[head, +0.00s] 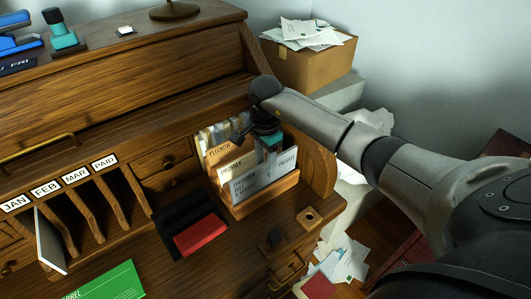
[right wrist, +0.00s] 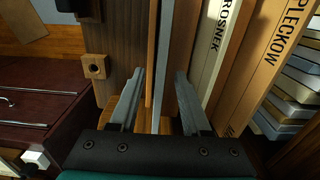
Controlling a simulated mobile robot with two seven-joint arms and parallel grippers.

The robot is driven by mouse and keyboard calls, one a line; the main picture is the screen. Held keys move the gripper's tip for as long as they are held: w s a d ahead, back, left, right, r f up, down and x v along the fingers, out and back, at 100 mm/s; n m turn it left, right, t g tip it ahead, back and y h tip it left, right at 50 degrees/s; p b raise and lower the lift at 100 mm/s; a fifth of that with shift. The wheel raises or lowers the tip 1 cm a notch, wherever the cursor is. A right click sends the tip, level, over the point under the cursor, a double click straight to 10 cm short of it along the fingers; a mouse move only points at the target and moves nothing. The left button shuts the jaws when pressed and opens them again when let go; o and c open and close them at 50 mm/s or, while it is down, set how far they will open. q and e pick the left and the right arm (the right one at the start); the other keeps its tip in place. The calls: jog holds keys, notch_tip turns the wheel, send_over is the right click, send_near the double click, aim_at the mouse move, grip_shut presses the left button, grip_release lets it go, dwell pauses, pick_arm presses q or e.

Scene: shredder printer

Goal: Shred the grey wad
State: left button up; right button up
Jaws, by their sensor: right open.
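I cannot make out a grey wad or a shredder in either view. My right gripper (head: 268,137) reaches down over the file holder (head: 265,199) on the desk, at its folders. In the right wrist view its two fingers (right wrist: 160,72) are open, with thin upright edges between them. I cannot tell whether the fingers touch these edges. The folder labelled ROSNEK (right wrist: 215,45) and the folder labelled PLECKOW (right wrist: 283,45) stand to the right of the fingers. The arm and gripper hide part of the holder's back. My left gripper is not in view.
A cardboard box (head: 305,68) of papers stands behind right, with loose papers (head: 345,260) on the floor. A red item (head: 201,234), a small wooden block with a hole (head: 308,214) and a green sheet (head: 105,284) lie on the desk. Labelled slots (head: 88,212) stand left.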

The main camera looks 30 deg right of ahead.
jog(key=shift+f, duration=0.25)
grip_shut()
dwell(0.4)
jog(key=shift+r, duration=0.15)
jog(key=shift+r+p, duration=0.75)
jog(key=shift+r, duration=0.2)
